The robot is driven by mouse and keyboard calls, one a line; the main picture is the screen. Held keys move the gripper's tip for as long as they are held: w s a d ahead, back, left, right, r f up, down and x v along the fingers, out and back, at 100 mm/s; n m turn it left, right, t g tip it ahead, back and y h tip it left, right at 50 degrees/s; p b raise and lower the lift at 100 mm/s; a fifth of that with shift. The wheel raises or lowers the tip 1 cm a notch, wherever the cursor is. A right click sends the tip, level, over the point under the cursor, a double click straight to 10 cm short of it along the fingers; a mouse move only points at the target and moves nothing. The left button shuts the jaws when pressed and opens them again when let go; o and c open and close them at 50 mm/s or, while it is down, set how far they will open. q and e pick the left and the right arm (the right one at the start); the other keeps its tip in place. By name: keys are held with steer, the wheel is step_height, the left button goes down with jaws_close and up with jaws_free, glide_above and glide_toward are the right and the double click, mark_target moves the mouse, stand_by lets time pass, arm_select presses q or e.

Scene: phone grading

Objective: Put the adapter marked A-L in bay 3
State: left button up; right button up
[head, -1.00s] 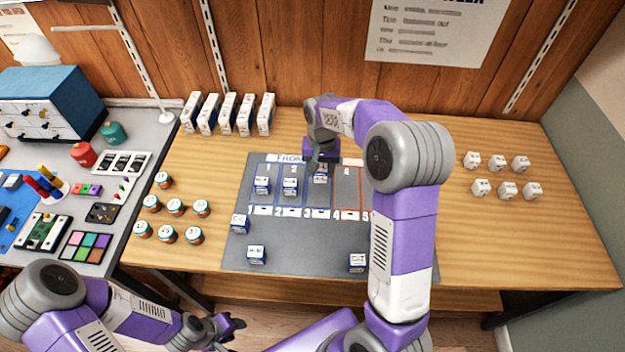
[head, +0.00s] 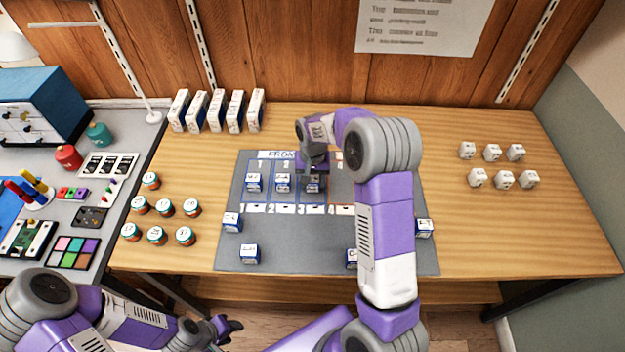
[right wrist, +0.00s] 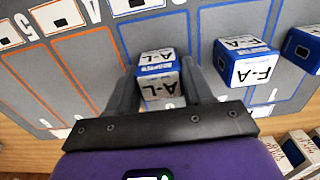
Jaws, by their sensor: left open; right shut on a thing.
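The adapter marked A-L (right wrist: 160,78), a white and blue box, is between the fingers of my right gripper (right wrist: 158,70) in the right wrist view. My right gripper is shut on it. In the head view the adapter (head: 313,184) is in blue-outlined bay 3 of the grey mat (head: 290,232), in line with the adapters in bay 1 (head: 254,183) and bay 2 (head: 283,183). The wrist view shows the bay 2 adapter, marked F-A (right wrist: 248,62), beside my finger, apart from it. My left gripper (head: 226,328) is open and empty in front of the table.
Bay 4 (head: 340,185), outlined in orange, looks empty. Other adapters lie along the mat's front part, such as one at front left (head: 249,254). Upright boxes (head: 217,110) stand behind, jars (head: 164,207) at left, white cubes (head: 503,180) at right.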

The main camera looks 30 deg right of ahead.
mark_target(313, 178)
steer(key=shift+f, duration=0.1)
steer(key=o, duration=1)
step_height(313, 178, up, 12)
steer(key=p, duration=0.3)
